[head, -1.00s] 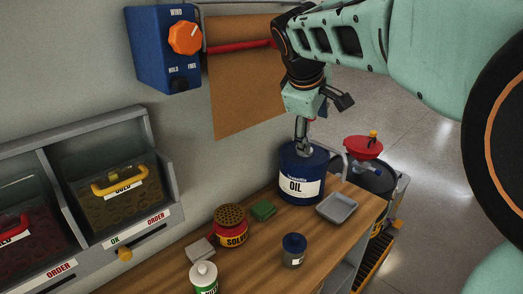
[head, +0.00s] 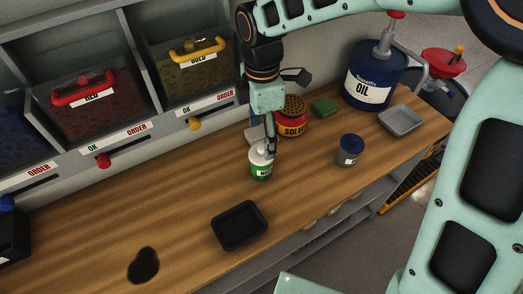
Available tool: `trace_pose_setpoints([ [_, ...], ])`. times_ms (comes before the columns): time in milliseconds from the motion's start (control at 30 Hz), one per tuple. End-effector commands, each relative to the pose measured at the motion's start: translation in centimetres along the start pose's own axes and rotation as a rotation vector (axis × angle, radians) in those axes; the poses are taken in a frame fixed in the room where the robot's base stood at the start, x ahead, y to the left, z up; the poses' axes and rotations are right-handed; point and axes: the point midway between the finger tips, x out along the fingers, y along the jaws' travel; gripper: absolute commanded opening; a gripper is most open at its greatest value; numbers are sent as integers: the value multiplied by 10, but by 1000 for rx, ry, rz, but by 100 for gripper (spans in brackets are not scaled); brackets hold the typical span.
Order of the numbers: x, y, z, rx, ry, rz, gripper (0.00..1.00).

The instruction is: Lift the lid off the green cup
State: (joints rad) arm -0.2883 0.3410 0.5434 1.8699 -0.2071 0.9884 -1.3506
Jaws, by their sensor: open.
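The green cup (head: 261,171) stands upright on the wooden bench, with a white label on its side. Its pale lid (head: 260,154) is on top and has a small raised middle. My gripper (head: 268,148) points down at the lid from above, its fingers beside and partly over the lid. The fingers overlap closely in this view, and I cannot tell whether they touch the lid. The gripper is open.
Behind the cup stand a red solvent can (head: 291,126) and a green block (head: 324,107). To the right are a small blue-capped jar (head: 349,151), an oil can (head: 372,80) and a grey tray (head: 401,120). A black tray (head: 239,225) lies in front. Bench at left is mostly clear.

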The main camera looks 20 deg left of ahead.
Motion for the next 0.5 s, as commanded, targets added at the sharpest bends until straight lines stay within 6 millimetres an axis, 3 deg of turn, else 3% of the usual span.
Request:
trace_pose_setpoints([
  [333, 43, 1, -2, -1, -1, -3, 70],
  [500, 54, 2, -2, 0, -1, 1, 70],
])
